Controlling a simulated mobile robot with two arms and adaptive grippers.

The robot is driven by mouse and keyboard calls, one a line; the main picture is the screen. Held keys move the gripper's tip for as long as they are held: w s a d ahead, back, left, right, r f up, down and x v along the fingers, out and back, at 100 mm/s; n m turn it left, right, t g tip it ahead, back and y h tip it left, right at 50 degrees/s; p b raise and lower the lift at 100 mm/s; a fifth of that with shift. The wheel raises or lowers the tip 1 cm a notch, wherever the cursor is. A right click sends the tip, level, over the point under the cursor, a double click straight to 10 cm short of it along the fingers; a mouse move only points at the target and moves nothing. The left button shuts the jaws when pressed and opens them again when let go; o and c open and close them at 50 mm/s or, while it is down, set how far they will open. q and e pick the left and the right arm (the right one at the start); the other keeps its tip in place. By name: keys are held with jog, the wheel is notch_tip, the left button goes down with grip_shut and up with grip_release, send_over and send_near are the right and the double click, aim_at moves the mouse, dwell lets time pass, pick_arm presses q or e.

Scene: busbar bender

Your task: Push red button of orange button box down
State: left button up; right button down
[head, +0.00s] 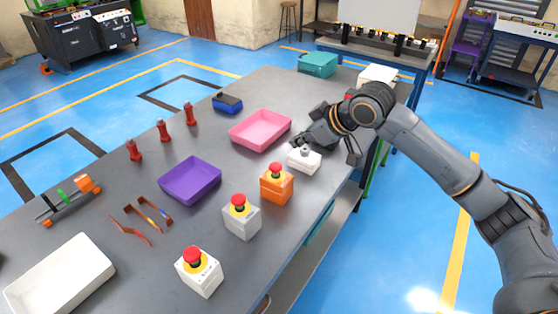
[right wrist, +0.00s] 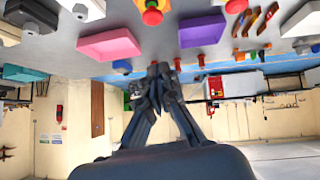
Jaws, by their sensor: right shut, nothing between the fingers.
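The orange button box (head: 277,189) stands near the right edge of the grey table in the head view. Its red button (head: 275,169) sits on a yellow plate on top and looks raised. The red button also shows at the top edge of the upside-down right wrist view (right wrist: 152,16). My right gripper (head: 297,143) is shut and empty. It is beyond the orange box, just behind a white box with a grey button (head: 304,160), and apart from the red button. The fingertips show close together in the right wrist view (right wrist: 160,70). My left gripper is out of view.
Two light grey boxes with red buttons (head: 241,220) (head: 199,275) stand nearer. A purple tray (head: 190,183) and a pink tray (head: 262,131) lie to the left. A white tray (head: 60,278) is at the lower left. The table edge runs close by on the right.

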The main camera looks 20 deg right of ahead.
jog(key=p, duration=0.2)
send_near(271, 164)
jog(key=w+a, duration=0.2)
jog(key=w, duration=0.1)
notch_tip(271, 164, down, 3)
jog(key=shift+w+r+p, duration=0.1)
jog(key=shift+w+p, duration=0.05)
jog(key=shift+p, duration=0.55)
jog(key=shift+d+f, duration=0.1)
jog(key=shift+f, duration=0.5)
